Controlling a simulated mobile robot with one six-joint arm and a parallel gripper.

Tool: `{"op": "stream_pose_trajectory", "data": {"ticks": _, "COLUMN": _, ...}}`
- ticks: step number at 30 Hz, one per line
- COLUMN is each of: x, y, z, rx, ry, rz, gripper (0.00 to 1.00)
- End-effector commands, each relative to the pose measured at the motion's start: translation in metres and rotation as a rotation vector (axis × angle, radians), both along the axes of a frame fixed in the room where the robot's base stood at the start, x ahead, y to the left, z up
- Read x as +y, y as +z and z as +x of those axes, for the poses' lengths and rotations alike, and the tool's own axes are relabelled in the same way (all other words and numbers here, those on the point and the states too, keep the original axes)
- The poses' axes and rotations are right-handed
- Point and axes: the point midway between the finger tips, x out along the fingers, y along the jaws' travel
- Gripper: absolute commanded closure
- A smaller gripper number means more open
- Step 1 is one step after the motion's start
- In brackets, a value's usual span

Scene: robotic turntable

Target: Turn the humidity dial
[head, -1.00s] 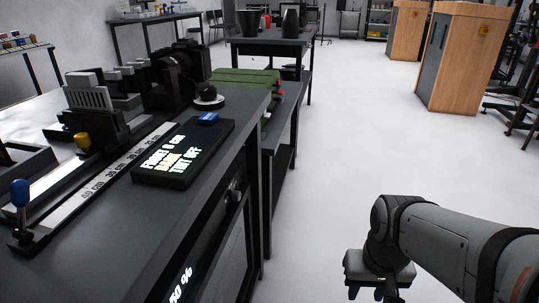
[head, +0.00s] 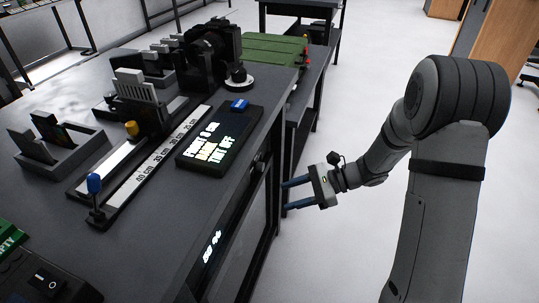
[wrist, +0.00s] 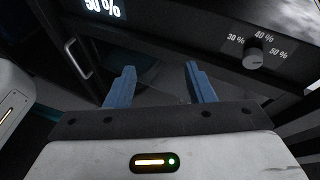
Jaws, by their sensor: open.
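The humidity dial (wrist: 252,60) is a small round grey knob on the dark front panel, with 30 %, 40 % and 50 % printed around it. In the wrist view it is at the upper right, to the right of my fingers. My gripper (wrist: 159,67) is open and empty, its two blue fingers apart and not touching the dial. In the head view my gripper (head: 287,195) points left at the cabinet front, with a gap. A lit display (wrist: 103,7) at the upper left of the wrist view reads 50 %. Where the dial's pointer sits is hard to tell.
The dark bench top (head: 150,240) carries a ruler rail (head: 150,170), a black text display (head: 215,140) and several instruments. A handle (wrist: 77,58) is on the cabinet front, left of my fingers. The floor (head: 350,110) right of the bench is clear.

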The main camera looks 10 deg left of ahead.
Motion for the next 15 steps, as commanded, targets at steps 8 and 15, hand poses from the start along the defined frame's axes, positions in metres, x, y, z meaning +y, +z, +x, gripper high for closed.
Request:
{"op": "stream_pose_trajectory", "data": {"ticks": 8, "x": 0.02, "y": -0.021, "z": 0.078, "rx": 0.313, "ry": -0.339, "rz": 0.259, "gripper": 0.51}}
{"op": "stream_pose_trajectory", "data": {"ticks": 15, "x": 0.02, "y": -0.039, "z": 0.105, "rx": 0.406, "ry": -0.466, "rz": 0.353, "gripper": 0.51}}
